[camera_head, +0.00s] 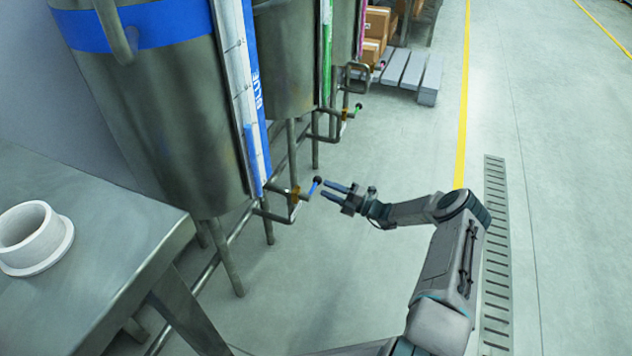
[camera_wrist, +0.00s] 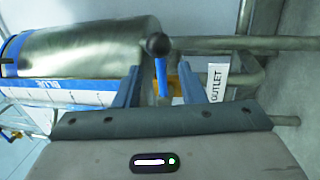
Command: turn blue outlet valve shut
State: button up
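The blue outlet valve's lever (camera_head: 313,189) sticks out from a brass valve body (camera_head: 295,194) on the pipe below the blue-banded tank (camera_head: 165,110). The lever ends in a black ball knob (camera_head: 317,180). My gripper (camera_head: 324,188) is just right of the lever in the head view, fingers spread and pointing at it. In the wrist view the blue lever (camera_wrist: 162,78) and its black knob (camera_wrist: 157,44) appear between the two open fingers, with gaps on both sides. A white OUTLET tag (camera_wrist: 216,83) hangs right of the lever. The valve body is partly hidden behind the lever and a finger.
A tank with a green stripe (camera_head: 285,65) and its green valve (camera_head: 358,108) stand behind. A steel table (camera_head: 110,265) with a white flanged ring (camera_head: 33,238) is at left. Pipes and tank legs run below the valve. The floor to the right is clear.

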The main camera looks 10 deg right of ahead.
jog(key=v, duration=0.6)
jog(key=shift+d+p, duration=0.35)
jog(key=shift+p, duration=0.05)
jog(key=shift+s, duration=0.1)
jog(key=s+a+r+n+g+h+p, duration=0.4)
jog(key=r+n, duration=0.4)
jog(key=r, duration=0.4)
jog(key=s+a+r+n+g+h+p, duration=0.1)
jog(key=s+a+r+n+g+p, duration=0.45)
jog(key=r, duration=0.55)
jog(key=s+a+r+n+g+h+p, duration=0.25)
jog(key=r+n+p, duration=0.35)
jog(key=r+n, duration=0.45)
jog(key=s+d+r+n+t+h+p, duration=0.1)
jog(key=s+r+n+h+p, duration=0.2)
jog(key=s+r+n+p, duration=0.2)
jog(key=s+d+r+n+t+h+p, duration=0.1)
jog(key=s+r+n+h+p, duration=0.2)
jog(key=s+r+n+p, duration=0.3)
jog(key=s+d+r+n+t+h+p, duration=0.1)
jog(key=s+r+n+p, duration=0.5)
jog(key=s+r, duration=0.6)
notch_tip(320, 180, up, 10)
jog(key=n+t+h, duration=0.1)
jog(key=h, duration=0.1)
jog(key=shift+s+d+h, duration=0.2)
jog(key=shift+s+h, duration=0.15)
jog(key=shift+s, duration=0.05)
jog(key=shift+f, duration=0.15)
